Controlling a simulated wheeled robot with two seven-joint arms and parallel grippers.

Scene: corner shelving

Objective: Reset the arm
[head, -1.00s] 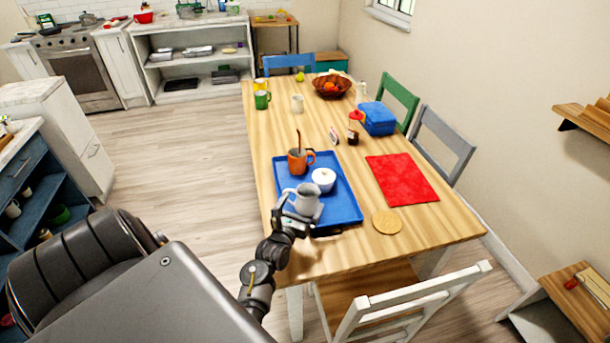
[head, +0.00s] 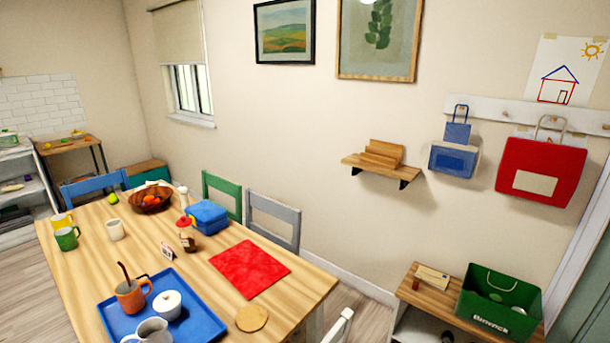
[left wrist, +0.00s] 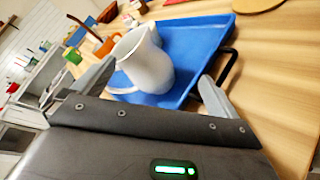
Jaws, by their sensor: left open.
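My left gripper (left wrist: 158,75) shows in the left wrist view, open, with its fingers apart on either side of the picture. A white jug (left wrist: 147,62) stands on the blue tray (left wrist: 205,40) beyond the fingers, and I cannot tell whether they touch it. In the head view the jug (head: 150,331) is cut by the bottom edge, on the tray (head: 205,325) with an orange mug (head: 131,298) and a white lidded bowl (head: 168,304). Neither gripper shows in the head view.
The wooden table (head: 110,258) also holds a red mat (head: 250,268), a cork coaster (head: 251,318), a blue box (head: 208,217) and a fruit basket (head: 151,200). A bench (head: 418,297) with a green crate (head: 499,304) stands right. A wall shelf (head: 381,168) juts out.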

